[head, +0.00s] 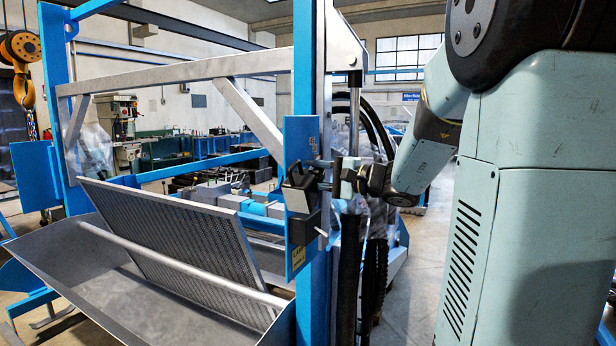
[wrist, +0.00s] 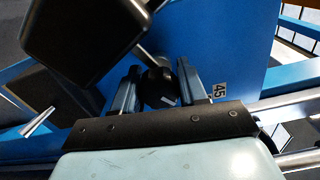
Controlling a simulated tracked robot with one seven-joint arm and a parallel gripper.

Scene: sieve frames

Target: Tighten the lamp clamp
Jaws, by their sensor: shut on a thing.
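The lamp (wrist: 85,35), a dark box-shaped housing, fills the upper left of the wrist view. In the head view the lamp (head: 299,192) sits at the blue upright plate. The lamp clamp's round black knob (wrist: 158,88), with a white mark, lies between my gripper's two fingers (wrist: 157,92). A short metal rod runs up from the knob towards the lamp. In the head view my gripper (head: 322,175) reaches in from the right at the plate and is shut on the knob. The knob itself is hard to make out there, and its tightness cannot be told.
The blue plate (head: 299,140) is fixed to a blue post (head: 312,300). A perforated sieve panel (head: 190,240) leans over a grey trough (head: 110,290) on the left. Black hoses (head: 348,280) hang just below my wrist. A yellow hook (head: 22,85) hangs at the far left.

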